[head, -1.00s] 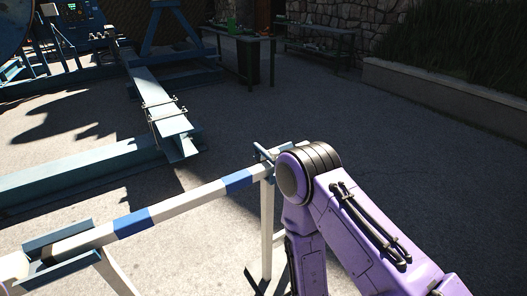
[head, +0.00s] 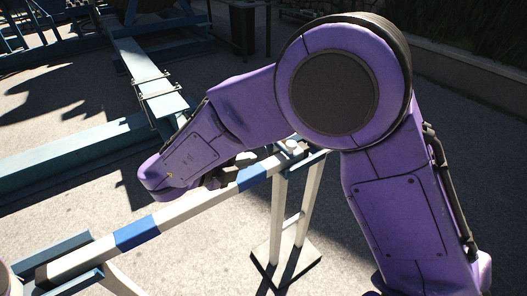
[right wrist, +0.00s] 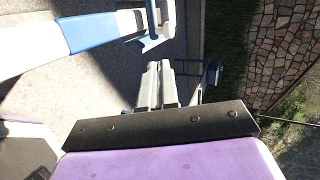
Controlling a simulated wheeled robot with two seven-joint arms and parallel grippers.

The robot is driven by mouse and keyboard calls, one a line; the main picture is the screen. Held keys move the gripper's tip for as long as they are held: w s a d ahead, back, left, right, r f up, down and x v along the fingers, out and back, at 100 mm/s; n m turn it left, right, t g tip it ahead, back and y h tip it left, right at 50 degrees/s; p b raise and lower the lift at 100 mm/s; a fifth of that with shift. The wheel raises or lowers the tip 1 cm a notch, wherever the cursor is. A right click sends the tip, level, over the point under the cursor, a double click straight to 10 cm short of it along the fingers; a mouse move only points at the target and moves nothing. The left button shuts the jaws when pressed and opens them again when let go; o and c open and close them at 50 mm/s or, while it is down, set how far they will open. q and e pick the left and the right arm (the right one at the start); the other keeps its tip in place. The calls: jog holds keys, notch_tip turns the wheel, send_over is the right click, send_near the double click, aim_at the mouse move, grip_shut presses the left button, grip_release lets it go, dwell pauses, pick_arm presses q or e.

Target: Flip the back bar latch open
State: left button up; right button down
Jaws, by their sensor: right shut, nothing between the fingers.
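The bar (head: 185,213) is white with blue bands and runs from the front left to the back right, resting on a stand at each end. Its back end sits in the bracket (head: 292,148) on the far stand, where the latch is too small to make out. In the right wrist view the bar (right wrist: 35,38) and the bracket (right wrist: 152,38) show at the top. My right gripper (right wrist: 165,66) is shut and empty, its tips pointing towards the bracket area, apart from it in the picture. In the head view my purple arm partly covers the gripper and the bar. My left gripper is not in view.
The far stand has white legs on a flat base plate (head: 268,268). The near bracket (head: 65,258) holds the bar's front end. Blue steel beams (head: 75,158) lie behind on the pavement, and a stone wall (right wrist: 275,45) stands to the right. The pavement in front of the bar is open.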

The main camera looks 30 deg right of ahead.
aim_at(287, 148)
jog(key=x, duration=0.4)
jog(key=p+x, duration=0.1)
jog(key=x, duration=0.3)
jog(key=r+p+x, duration=0.1)
jog(key=x, duration=0.3)
jog(key=shift+w+d+f, duration=0.1)
jog(key=shift+d, duration=0.5)
